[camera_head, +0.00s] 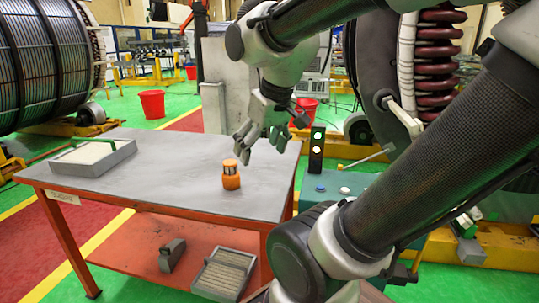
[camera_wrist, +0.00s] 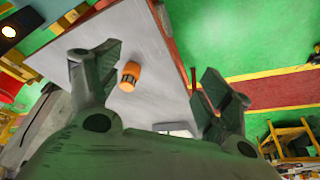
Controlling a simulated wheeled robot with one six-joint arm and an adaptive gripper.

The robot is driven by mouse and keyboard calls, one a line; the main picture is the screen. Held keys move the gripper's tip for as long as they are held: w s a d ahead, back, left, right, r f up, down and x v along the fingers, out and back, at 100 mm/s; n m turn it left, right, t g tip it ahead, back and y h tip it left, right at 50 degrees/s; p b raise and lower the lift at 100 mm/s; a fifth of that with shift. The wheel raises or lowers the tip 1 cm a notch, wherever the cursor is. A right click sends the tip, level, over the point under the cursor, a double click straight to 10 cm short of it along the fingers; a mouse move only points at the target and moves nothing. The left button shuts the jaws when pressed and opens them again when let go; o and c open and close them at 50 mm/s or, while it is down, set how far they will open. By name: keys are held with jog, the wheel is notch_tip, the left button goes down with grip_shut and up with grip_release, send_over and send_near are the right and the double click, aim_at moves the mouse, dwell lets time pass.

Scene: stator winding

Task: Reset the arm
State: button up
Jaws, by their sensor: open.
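My gripper (camera_head: 262,142) is open and empty, above the right part of the grey table (camera_head: 150,165). An orange cylinder with a dark and pale band (camera_head: 231,180) stands upright on the table, just left of and below the fingers in the head view. In the wrist view, the orange cylinder (camera_wrist: 127,82) shows between the two spread fingers, on the table top and apart from them. My arm crosses the right side of the head view and hides part of what lies behind it.
A grey tray (camera_head: 122,158) stands on the table's left. The lower shelf holds another tray (camera_head: 224,276) and a grey block (camera_head: 172,254). A large stator (camera_head: 40,60) is at left, with a red bucket (camera_head: 152,104) behind. A dark signal box (camera_head: 317,152) stands right of the table.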

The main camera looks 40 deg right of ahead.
jog(key=s, duration=0.4)
jog(key=shift+s+a+f, duration=0.1)
jog(key=shift+a+f, duration=0.05)
jog(key=shift+a, duration=0.1)
